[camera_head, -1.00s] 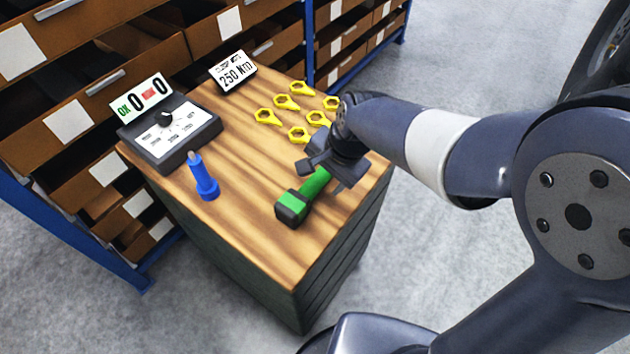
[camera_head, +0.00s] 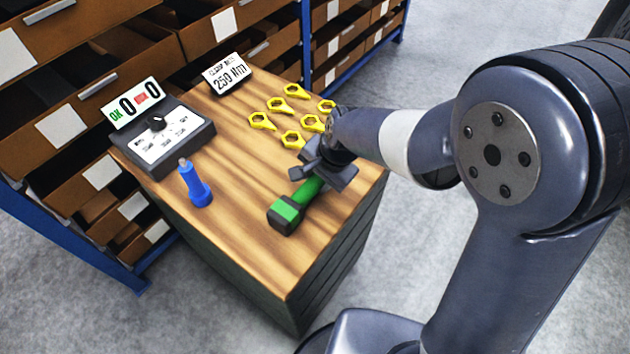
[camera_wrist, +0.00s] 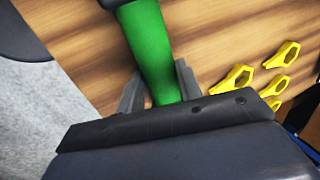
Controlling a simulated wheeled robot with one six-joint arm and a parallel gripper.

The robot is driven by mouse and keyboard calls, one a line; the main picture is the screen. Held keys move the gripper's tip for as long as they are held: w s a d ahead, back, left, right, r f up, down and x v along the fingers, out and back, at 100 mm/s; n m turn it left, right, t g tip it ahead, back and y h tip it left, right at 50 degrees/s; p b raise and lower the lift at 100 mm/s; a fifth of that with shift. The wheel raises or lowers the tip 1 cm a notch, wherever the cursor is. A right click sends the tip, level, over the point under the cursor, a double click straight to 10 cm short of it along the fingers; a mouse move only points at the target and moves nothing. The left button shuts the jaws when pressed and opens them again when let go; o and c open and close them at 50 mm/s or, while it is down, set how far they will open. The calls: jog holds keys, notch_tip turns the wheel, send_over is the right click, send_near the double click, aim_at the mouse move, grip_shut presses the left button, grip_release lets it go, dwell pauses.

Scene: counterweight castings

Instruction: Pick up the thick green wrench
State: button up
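The thick green wrench (camera_head: 307,191) lies near the front right of the wooden tabletop, with a black end block carrying a green patch towards the front. My gripper (camera_head: 322,177) is over its rear part, which is hidden beneath the gripper. In the wrist view the green handle (camera_wrist: 152,52) passes between the two grey fingers of my gripper (camera_wrist: 158,80). The fingers stand apart on either side of the handle, and I see no firm grip on it. Whether either finger touches it is hard to tell.
Several yellow ring-shaped pieces (camera_head: 262,121) lie behind the gripper. A blue tool (camera_head: 196,185) stands at the left, near a black dial box (camera_head: 163,142) with a counter sign (camera_head: 136,103). A 250 Nm sign (camera_head: 227,73) is at the back. Shelves (camera_head: 50,65) stand behind.

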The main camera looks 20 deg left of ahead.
grip_shut()
jog(key=shift+r, duration=0.1)
jog(key=shift+w+r, duration=0.1)
jog(key=shift+r, duration=0.15)
notch_tip(320, 180, up, 10)
jog(key=shift+f, duration=0.2)
